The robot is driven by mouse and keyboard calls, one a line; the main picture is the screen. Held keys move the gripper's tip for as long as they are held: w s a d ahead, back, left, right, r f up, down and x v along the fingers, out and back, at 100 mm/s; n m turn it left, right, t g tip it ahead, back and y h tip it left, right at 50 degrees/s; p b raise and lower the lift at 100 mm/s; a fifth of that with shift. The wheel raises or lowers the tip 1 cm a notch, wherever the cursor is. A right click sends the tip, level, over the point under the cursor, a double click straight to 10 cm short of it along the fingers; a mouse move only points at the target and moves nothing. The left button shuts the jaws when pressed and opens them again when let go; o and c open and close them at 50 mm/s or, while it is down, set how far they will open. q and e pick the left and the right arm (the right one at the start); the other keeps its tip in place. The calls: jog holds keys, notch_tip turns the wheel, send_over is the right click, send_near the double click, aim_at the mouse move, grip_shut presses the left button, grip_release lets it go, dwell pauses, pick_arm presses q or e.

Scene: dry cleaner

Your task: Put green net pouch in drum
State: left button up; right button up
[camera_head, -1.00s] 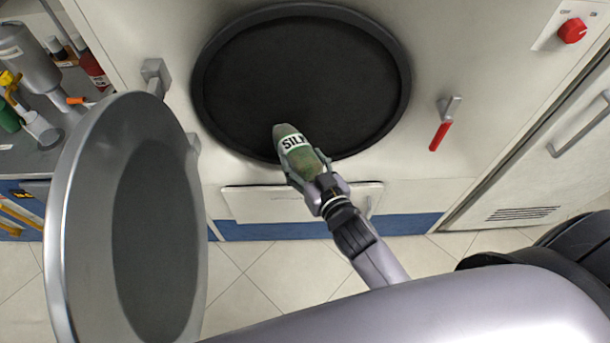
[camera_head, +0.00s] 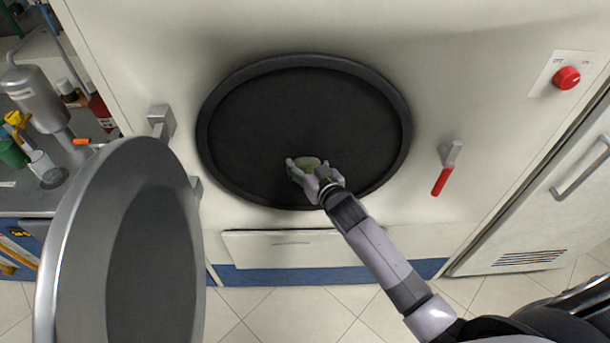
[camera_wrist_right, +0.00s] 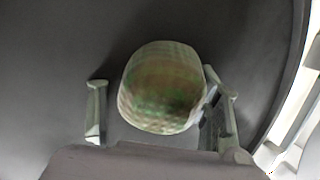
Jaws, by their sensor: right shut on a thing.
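The green net pouch (camera_head: 309,162) is held in my right gripper (camera_head: 303,170), in front of or inside the dark round drum opening (camera_head: 270,120). In the right wrist view the pouch (camera_wrist_right: 162,88) is a rounded green-brown bundle between the two fingers of the gripper (camera_wrist_right: 160,110). Dark drum surface (camera_wrist_right: 50,60) lies behind it, and a curved rim shows at right. The pouch's label is hidden now. My left gripper is not in view.
The round metal door (camera_head: 80,240) stands open left of the drum. A red-handled latch (camera_head: 441,180) is on the right. A closed panel (camera_head: 290,246) lies below the opening. A shelf with bottles (camera_head: 60,140) is at the far left.

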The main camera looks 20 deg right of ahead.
jog(key=w+d+b, duration=0.3)
jog(key=w+b, duration=0.1)
jog(key=w, duration=0.7)
jog(key=shift+f, duration=0.3)
jog(key=o, duration=1.5)
jog(key=shift+s, duration=0.1)
jog(key=shift+s+f, duration=0.1)
jog(key=shift+f, duration=0.05)
jog(key=v, duration=1.2)
